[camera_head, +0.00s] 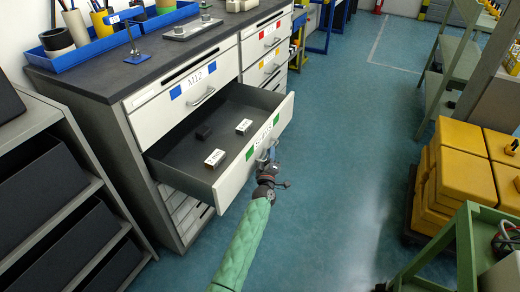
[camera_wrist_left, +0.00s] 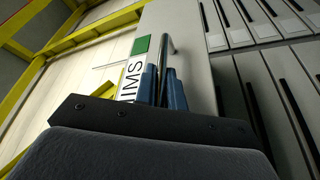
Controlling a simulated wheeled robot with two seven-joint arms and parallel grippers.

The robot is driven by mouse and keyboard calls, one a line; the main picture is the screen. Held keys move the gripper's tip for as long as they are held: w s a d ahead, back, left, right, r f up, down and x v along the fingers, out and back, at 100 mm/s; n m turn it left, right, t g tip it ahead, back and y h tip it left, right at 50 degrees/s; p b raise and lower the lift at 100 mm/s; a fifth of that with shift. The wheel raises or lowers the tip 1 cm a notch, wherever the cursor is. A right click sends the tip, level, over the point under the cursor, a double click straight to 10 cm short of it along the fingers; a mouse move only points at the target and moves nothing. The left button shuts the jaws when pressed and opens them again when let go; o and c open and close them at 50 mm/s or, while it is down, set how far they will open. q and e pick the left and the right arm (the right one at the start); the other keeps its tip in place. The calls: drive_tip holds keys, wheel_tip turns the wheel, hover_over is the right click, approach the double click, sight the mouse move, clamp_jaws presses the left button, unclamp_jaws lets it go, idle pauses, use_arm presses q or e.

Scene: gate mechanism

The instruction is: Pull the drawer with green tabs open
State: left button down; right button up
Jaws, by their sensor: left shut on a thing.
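The drawer with green tabs (camera_head: 229,180) stands pulled out from the grey cabinet, with its inside in view. One dark box and two white-labelled boxes lie in it. Its front also shows in the left wrist view (camera_wrist_left: 195,50), with a green tab (camera_wrist_left: 141,44) and the metal handle (camera_wrist_left: 167,45). My left gripper (camera_head: 269,166) is at the handle on the drawer front, its arm in a green sleeve. In the left wrist view its blue fingers (camera_wrist_left: 168,88) are closed around the handle bar. My right gripper is not in view.
The drawer with blue tabs (camera_head: 183,92) above is shut. The worktop (camera_head: 130,63) holds blue trays. Dark bins (camera_head: 45,193) on a shelf stand at the left. Yellow boxes (camera_head: 462,168) and a green cart (camera_head: 466,235) stand at the right. The blue floor (camera_head: 335,130) between is clear.

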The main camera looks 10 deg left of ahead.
use_arm(q)
drive_tip(key=shift+s+d+f, duration=0.1)
drive_tip(key=shift+s+d, duration=0.15)
drive_tip(key=shift+d, duration=0.4)
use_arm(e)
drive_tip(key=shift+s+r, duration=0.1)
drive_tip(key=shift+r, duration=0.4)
use_arm(q)
drive_tip(key=c, duration=1.5)
unclamp_jaws()
